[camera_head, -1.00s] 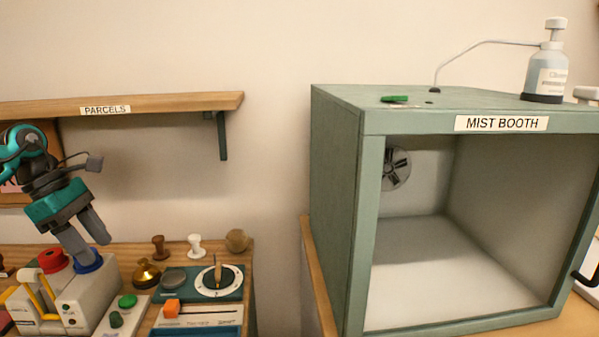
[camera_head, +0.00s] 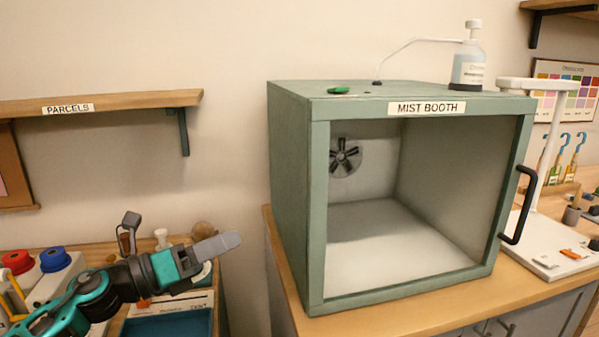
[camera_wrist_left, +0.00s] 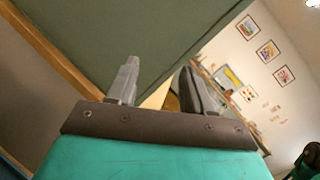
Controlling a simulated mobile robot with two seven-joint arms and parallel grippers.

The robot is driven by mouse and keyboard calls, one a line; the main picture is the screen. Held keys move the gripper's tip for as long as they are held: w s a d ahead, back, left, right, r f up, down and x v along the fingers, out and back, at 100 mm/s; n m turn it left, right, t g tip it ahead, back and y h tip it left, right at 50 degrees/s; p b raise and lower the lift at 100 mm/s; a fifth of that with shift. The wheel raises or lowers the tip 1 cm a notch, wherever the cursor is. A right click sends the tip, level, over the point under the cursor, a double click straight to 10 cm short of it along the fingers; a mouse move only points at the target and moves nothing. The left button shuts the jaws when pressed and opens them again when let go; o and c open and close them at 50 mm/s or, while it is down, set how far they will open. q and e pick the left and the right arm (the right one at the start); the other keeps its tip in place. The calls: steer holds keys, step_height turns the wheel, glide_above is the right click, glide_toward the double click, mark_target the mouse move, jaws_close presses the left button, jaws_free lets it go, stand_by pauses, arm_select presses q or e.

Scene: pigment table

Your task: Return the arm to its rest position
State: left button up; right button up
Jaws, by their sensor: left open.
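My left gripper (camera_head: 222,245) comes in from the left in the head view, in front of the small bench and pointing right toward the mist booth's side. Its fingers overlap in that view. In the left wrist view the two fingers (camera_wrist_left: 158,85) stand apart with nothing between them, so it is open and empty. The green side of the mist booth (camera_wrist_left: 120,35) fills the upper left of that view. My right gripper is not in view.
The open-fronted mist booth (camera_head: 318,215) stands on a wooden counter (camera_head: 390,312), with a spray bottle (camera_head: 468,62) on top. The parcels shelf (camera_head: 130,101) is at upper left. Red (camera_head: 17,261) and blue (camera_head: 55,258) round parts sit on a device behind my arm. A gap separates bench and counter.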

arm_select(q)
steer(key=s+a+f+n+t+y, duration=0.1)
steer(key=s+a+f+n+y, duration=0.2)
steer(key=f+n+y, duration=0.5)
steer(key=s+a+f+n+t+y, duration=0.1)
steer(key=s+a+n+y, duration=0.15)
steer(key=n, duration=1.05)
steer(key=s+a+f+n+t+y, duration=0.15)
steer(key=s+f+n+y, duration=0.35)
steer(key=n, duration=0.5)
steer(key=s+f+n+g, duration=0.4)
steer(key=s+f+g, duration=0.1)
steer(key=s, duration=0.5)
steer(key=s+f+n+g, duration=0.4)
steer(key=s+f+g, duration=0.15)
steer(key=s, duration=0.45)
steer(key=w+d+f+m+t+h+b, duration=0.1)
steer(key=w+d+f+t, duration=0.2)
steer(key=w+f+t, duration=0.3)
step_height(320, 180, down, 3)
steer(key=shift+w+d+f+t+h, duration=0.15)
steer(key=shift+w+t+h, duration=0.25)
steer(key=shift+w, duration=0.5)
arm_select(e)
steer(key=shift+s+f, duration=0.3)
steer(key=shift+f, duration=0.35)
